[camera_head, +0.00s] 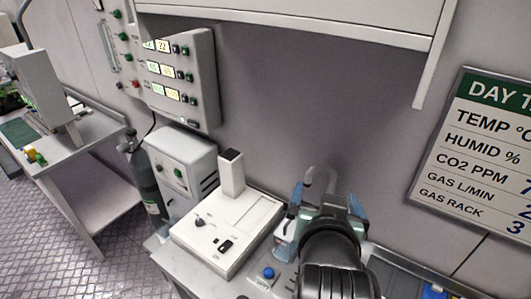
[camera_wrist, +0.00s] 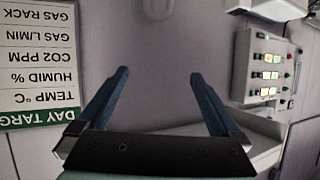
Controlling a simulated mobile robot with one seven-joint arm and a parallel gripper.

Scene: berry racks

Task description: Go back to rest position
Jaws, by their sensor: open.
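My gripper (camera_head: 327,196) is in the lower middle of the head view, above the bench and in front of the grey wall. Its two blue-grey fingers stand well apart with nothing held between them. In the wrist view the open fingers (camera_wrist: 156,77) point toward the bare wall, and the gap between them is empty. My dark wrist and forearm hide part of the bench below.
A control panel (camera_head: 182,75), grey cylinder (camera_head: 147,180) and overhead cabinet (camera_head: 290,18) are near. A sign (camera_head: 485,150) hangs at right.

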